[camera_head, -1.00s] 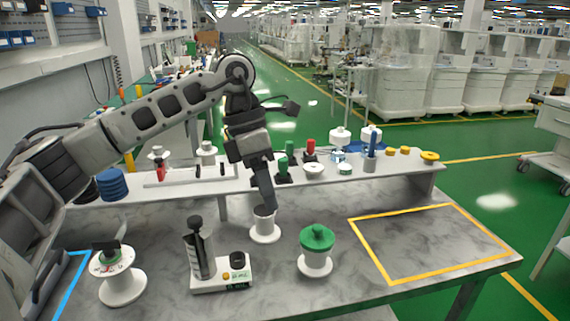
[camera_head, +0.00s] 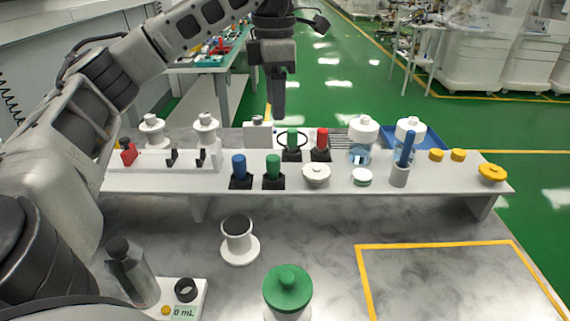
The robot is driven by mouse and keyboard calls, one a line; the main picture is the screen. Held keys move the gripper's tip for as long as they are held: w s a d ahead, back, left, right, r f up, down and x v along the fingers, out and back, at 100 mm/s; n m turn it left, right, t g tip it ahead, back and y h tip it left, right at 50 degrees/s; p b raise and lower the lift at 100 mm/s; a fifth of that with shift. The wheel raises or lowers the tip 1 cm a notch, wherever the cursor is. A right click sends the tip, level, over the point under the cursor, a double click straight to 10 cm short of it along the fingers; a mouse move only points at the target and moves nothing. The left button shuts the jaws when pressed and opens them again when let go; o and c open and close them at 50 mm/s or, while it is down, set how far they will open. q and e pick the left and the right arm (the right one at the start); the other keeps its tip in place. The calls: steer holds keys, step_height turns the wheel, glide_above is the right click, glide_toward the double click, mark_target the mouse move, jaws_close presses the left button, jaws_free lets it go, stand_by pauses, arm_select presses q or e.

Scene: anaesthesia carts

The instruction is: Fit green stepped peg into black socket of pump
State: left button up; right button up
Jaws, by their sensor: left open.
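Two green pegs stand upright in black square bases on the white shelf. One green peg (camera_head: 273,168) is in the front row beside a blue peg (camera_head: 239,168), and the other green peg (camera_head: 292,141) is behind, beside a red peg (camera_head: 322,141). I cannot tell which is stepped. The pump (camera_head: 184,306) is at the bottom left, with a "0 mL" display, a grey cylinder (camera_head: 132,272) and a black ring-shaped socket (camera_head: 186,290). My left gripper (camera_head: 278,112) is open and empty, pointing down above the back of the shelf. My right gripper is not in view.
A white hollow spool (camera_head: 240,247) and a green-lidded pot (camera_head: 288,289) stand on the marbled table. White-capped bottles (camera_head: 363,140), a blue pen in a grey cup (camera_head: 400,174) and yellow caps (camera_head: 491,173) occupy the shelf's right side. The yellow-outlined area (camera_head: 450,285) is clear.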

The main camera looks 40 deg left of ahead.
arm_select(q)
steer(key=b, duration=0.3)
glide_above(273, 157)
steer(key=f, duration=0.6)
steer(key=shift+s+d+f, duration=0.1)
steer(key=shift+d+f, duration=0.2)
steer(key=shift+a+f+p, duration=0.15)
steer(key=shift+f+p, duration=0.15)
steer(key=shift+f, duration=1.4)
steer(key=shift+a+f+p, duration=0.1)
steer(key=shift+f+p, duration=0.15)
steer(key=shift+f, duration=1.45)
steer(key=c, duration=1.1)
